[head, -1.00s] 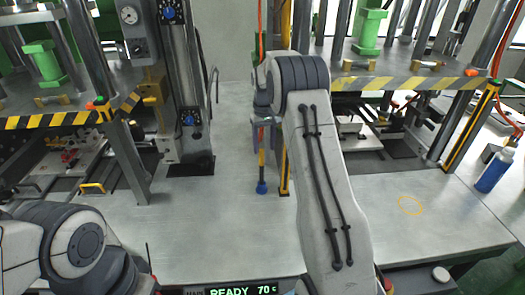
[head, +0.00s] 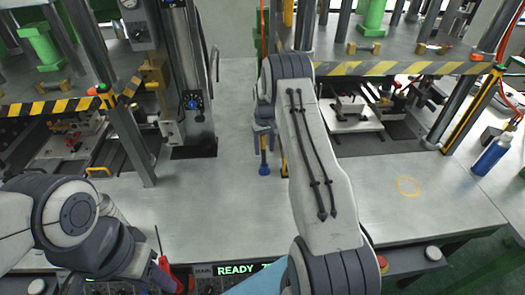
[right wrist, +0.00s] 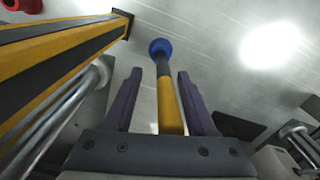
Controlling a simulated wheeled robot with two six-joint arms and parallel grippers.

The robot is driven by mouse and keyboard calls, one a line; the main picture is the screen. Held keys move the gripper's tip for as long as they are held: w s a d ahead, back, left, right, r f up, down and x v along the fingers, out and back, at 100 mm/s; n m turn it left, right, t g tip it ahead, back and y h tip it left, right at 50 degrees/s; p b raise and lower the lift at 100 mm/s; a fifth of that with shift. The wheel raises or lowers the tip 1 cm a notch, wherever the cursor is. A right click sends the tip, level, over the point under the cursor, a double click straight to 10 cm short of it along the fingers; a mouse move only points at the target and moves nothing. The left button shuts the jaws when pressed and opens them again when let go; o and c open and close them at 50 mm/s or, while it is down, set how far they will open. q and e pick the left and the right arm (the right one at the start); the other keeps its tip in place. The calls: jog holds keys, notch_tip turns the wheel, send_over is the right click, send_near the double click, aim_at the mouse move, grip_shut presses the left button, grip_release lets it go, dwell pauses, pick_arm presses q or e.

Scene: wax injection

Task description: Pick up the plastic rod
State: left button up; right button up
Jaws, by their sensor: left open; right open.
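The plastic rod (head: 263,161) is slim, yellow and black with a blue rounded end, and shows at the middle of the head view just below my right gripper (head: 263,132). The right wrist view shows the rod (right wrist: 168,105) between the two dark fingers of my right gripper (right wrist: 160,90), its blue end beyond the fingertips. The gripper is open, with a visible gap on each side of the rod. The rod's upper part is hidden by the gripper and arm. My left arm is at the lower left of the head view; its fingers do not show.
A yellow-and-black post (right wrist: 65,50) stands close left of the right gripper in the wrist view. Presses with striped edges (head: 400,68) stand on both sides. A blue bottle (head: 491,155) is at the far right. The bench's middle (head: 215,215) is clear.

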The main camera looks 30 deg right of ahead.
jog(key=shift+f, duration=0.15)
grip_shut()
